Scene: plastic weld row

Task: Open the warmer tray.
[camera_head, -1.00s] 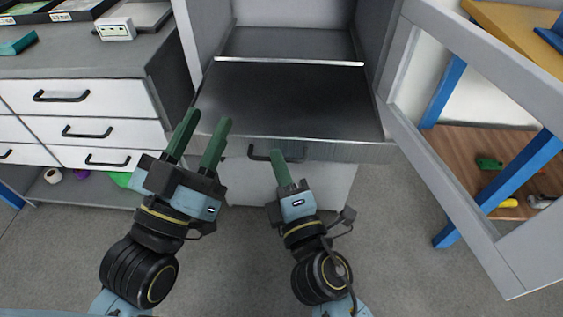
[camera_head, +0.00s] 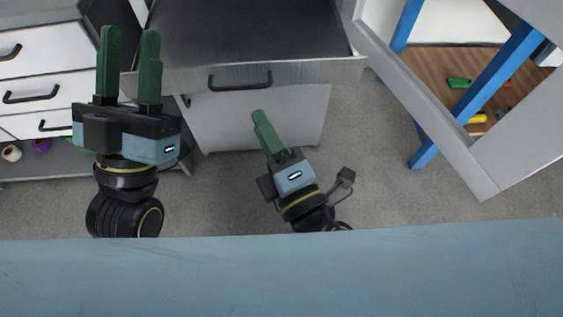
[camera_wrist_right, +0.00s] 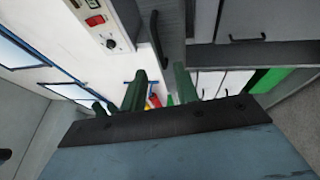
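The warmer tray (camera_head: 265,32), dark inside with a grey metal front, sticks out of the cabinet at the top middle of the head view. A black bar handle (camera_head: 240,80) is on its front. My left gripper (camera_head: 130,32) is open and empty, left of the tray's front. My right gripper (camera_head: 258,115) appears just below the handle in the head view, apart from it in the picture. There its fingers overlap. The right wrist view shows a gap between the fingers (camera_wrist_right: 160,75) with nothing held. A black handle bar shows beyond them; I cannot tell which one.
White drawers (camera_head: 45,75) with black handles stand at left. A grey-framed open door (camera_head: 440,130) juts out at right, before a blue-legged shelf (camera_head: 470,90). My blue body covers the bottom of the head view. A control panel (camera_wrist_right: 95,20) with switches shows in the wrist view.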

